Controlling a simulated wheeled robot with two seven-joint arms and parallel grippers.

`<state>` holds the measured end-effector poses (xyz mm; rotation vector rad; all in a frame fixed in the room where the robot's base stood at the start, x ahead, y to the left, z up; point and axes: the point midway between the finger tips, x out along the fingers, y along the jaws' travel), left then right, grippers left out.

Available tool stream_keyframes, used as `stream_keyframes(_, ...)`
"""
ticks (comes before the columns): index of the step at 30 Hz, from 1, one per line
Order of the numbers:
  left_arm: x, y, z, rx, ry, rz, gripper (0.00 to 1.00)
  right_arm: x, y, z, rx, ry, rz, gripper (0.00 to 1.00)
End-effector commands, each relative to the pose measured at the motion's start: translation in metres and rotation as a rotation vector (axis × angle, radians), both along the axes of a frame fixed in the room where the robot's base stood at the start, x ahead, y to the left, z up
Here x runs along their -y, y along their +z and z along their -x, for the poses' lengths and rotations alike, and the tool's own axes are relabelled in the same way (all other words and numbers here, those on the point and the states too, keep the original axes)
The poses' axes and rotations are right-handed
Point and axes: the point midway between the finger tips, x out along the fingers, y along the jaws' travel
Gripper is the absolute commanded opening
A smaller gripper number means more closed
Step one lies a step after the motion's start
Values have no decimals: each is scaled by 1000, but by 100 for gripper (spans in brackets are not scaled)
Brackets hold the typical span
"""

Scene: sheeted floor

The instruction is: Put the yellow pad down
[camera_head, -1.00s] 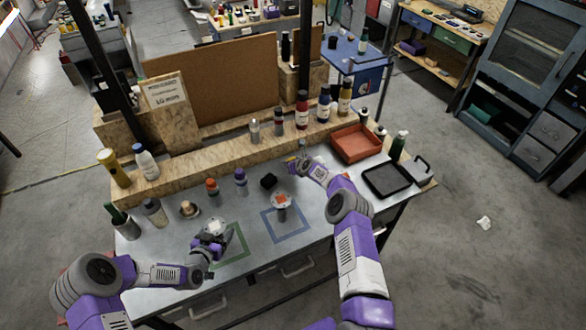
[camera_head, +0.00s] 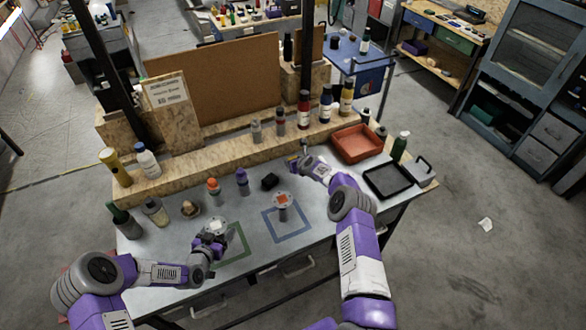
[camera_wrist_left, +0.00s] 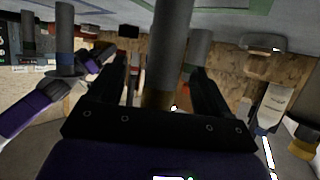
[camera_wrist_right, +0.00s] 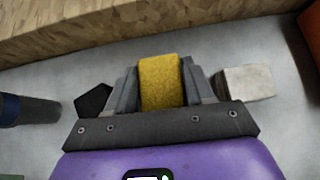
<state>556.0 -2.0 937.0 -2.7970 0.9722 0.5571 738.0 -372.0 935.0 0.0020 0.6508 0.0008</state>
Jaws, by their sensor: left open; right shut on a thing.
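My right gripper (camera_head: 300,158) is shut on the yellow pad (camera_wrist_right: 160,82) near the back of the grey workbench. The pad sits between its two fingers in the right wrist view, with the bench surface around it. I cannot tell whether the pad touches the bench. My left gripper (camera_head: 212,240) is open at a grey post with a pale top (camera_head: 216,226), by the green square outline. In the left wrist view the grey post (camera_wrist_left: 172,45) stands between the spread fingers.
A second post with an orange-marked top (camera_head: 283,199) stands at the blue square outline (camera_head: 287,237). A black block (camera_wrist_right: 93,101) and a pale block (camera_wrist_right: 248,82) lie beside my right gripper. An orange tray (camera_head: 357,143) and a black tray (camera_head: 388,181) are to the right.

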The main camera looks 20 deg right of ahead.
Motion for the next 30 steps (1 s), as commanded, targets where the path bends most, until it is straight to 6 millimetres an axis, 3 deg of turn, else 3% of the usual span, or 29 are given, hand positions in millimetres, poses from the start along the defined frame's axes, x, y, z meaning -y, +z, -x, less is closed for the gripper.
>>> stream_keyframes(15,0,0,0,0,0,0,79,0,-49,0,1,-1,-2,18)
stream_keyframes(28,0,0,0,0,0,0,79,0,-55,0,0,-2,0,18)
stream_keyframes(29,0,0,0,0,0,0,79,1,-55,0,1,-2,0,54)
stream_keyframes(30,0,0,0,0,0,0,79,1,-55,0,1,-1,0,60)
